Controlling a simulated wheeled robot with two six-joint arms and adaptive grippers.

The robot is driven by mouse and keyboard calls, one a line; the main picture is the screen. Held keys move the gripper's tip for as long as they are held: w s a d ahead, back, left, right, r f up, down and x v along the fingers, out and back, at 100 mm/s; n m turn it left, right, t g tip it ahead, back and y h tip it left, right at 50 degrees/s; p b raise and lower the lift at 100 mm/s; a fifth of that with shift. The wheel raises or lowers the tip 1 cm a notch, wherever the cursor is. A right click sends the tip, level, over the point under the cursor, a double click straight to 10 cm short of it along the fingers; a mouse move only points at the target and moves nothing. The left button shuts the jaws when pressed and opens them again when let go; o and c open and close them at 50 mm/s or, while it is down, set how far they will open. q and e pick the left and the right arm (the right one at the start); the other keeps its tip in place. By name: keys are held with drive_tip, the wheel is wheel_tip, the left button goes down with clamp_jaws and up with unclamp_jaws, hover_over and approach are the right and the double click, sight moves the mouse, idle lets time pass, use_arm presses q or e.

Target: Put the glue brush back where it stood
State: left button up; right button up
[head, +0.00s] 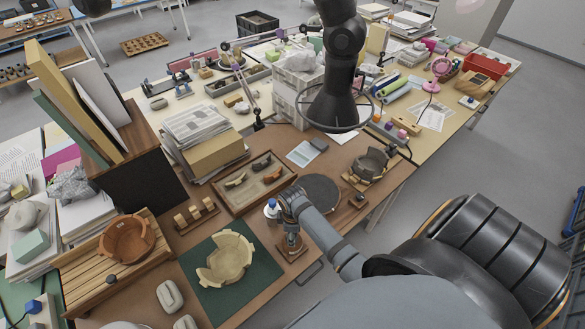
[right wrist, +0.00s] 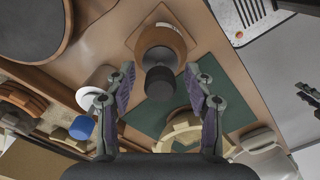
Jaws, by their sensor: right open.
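My right gripper (head: 291,222) comes in from the lower right, pointing down over a small brown glue jar (head: 292,242) on a square wooden base. In the right wrist view the gripper (right wrist: 160,82) is open, its fingers on either side of a dark cylinder (right wrist: 160,85). The cylinder looks like the glue brush's cap or handle and lines up over the brown jar (right wrist: 163,42). I cannot tell whether the fingers touch it. The bristles are hidden. My left gripper is not in view.
A white bottle with a blue cap (head: 271,207) stands close beside the gripper. A pale broken bowl (head: 226,260) sits on a green mat (head: 264,282) to the left. A dark round turntable (head: 322,192) and a sherd tray (head: 252,182) lie behind.

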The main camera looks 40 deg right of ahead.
wheel_tip(320, 180, up, 12)
idle(0.5)
drive_tip(key=shift+s, duration=0.1)
idle(0.5)
